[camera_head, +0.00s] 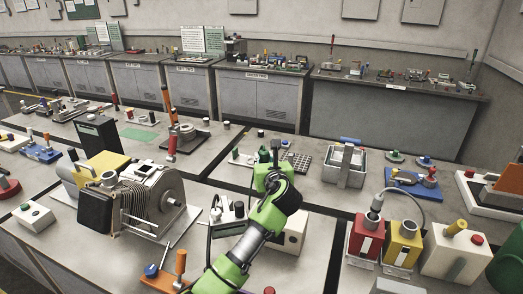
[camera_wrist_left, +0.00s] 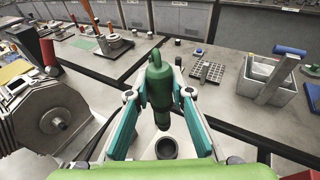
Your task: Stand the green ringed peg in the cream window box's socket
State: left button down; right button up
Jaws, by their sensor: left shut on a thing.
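The green ringed peg (camera_wrist_left: 158,85) is held upright between the teal fingers of my left gripper (camera_wrist_left: 158,98). The cream window box (camera_head: 293,236) stands below, partly hidden by my arm. Its round dark socket (camera_wrist_left: 166,148) shows in the left wrist view just below the peg's lower end in the picture. The peg's end looks apart from the socket; the exact height gap is hard to tell. My right gripper is not in view.
A ribbed motor (camera_head: 150,205) stands to the left. A grey bin (camera_head: 345,165) is behind to the right. Red (camera_head: 367,240) and yellow (camera_head: 404,245) boxes stand at the right. A black-fronted meter (camera_head: 228,217) is close beside the cream box.

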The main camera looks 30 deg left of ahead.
aim_at(266, 156)
pick_arm(q)
jog(key=shift+r, duration=0.2)
jog(key=shift+s+d+r, duration=0.7)
jog(key=shift+s+d, duration=0.05)
jog(key=shift+d, duration=0.25)
jog(key=shift+w+a+p, duration=0.1)
jog(key=shift+a+p, duration=0.1)
jog(key=shift+p, duration=0.25)
notch_tip(266, 156, down, 8)
jog(key=b, duration=0.2)
jog(key=shift+r, duration=0.25)
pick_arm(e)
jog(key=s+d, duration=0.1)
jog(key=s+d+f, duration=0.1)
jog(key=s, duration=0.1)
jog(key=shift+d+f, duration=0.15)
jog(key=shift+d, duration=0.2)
pick_arm(q)
jog(key=shift+w+a, duration=0.1)
jog(key=shift+f, duration=0.1)
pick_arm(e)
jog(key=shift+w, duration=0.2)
pick_arm(q)
jog(key=shift+f, duration=0.15)
